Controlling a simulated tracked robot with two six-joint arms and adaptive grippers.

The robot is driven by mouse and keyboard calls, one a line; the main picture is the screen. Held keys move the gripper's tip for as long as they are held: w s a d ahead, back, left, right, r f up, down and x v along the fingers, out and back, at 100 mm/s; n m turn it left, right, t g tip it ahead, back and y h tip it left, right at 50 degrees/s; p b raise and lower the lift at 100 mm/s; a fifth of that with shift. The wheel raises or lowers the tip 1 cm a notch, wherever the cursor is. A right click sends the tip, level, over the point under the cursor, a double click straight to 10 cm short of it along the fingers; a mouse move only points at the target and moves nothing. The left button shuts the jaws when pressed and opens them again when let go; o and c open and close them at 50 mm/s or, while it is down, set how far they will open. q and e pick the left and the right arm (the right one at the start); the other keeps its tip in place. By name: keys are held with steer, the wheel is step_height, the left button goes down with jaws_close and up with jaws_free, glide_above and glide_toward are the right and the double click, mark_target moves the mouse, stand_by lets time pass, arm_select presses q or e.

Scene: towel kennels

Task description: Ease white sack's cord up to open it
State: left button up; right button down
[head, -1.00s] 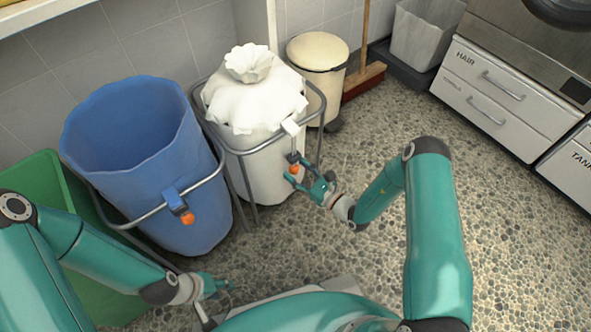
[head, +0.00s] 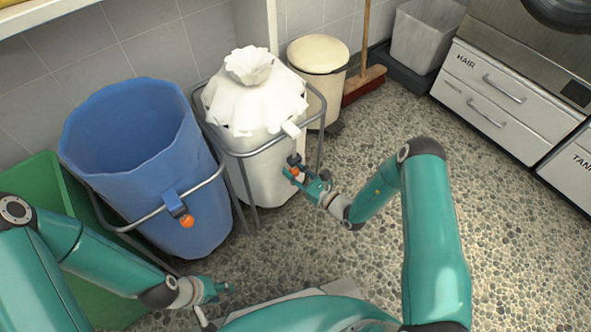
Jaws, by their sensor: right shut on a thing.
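The white sack (head: 265,168) hangs in a grey metal hoop stand, its top drawn together into a ruffled, gathered neck (head: 248,66). A white tab (head: 292,130) sits at its front right rim, with a dark fitting and an orange cord toggle (head: 296,172) hanging below it. My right gripper (head: 299,175) is shut on the orange toggle, in front of the sack's lower right side. The cord itself is too small to make out. My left gripper (head: 218,289) is low at the front, away from the sack; its finger opening is unclear.
A blue sack (head: 185,215), open at the top, stands left of the white one with its own orange toggle (head: 187,221). A green bin (head: 40,180) is at far left. A cream lidded bin (head: 318,53) stands close behind. Pebbled floor (head: 370,140) is clear to the right.

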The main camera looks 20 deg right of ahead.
mark_target(285, 145)
steer(key=shift+d, duration=0.1)
step_height(285, 145, up, 10)
steer(key=p, duration=0.8)
steer(key=shift+f, duration=0.15)
steer(key=shift+w+f, duration=0.1)
steer(key=c, duration=1)
jaws_free()
steer(key=shift+o, duration=1)
steer(key=v, duration=1.2)
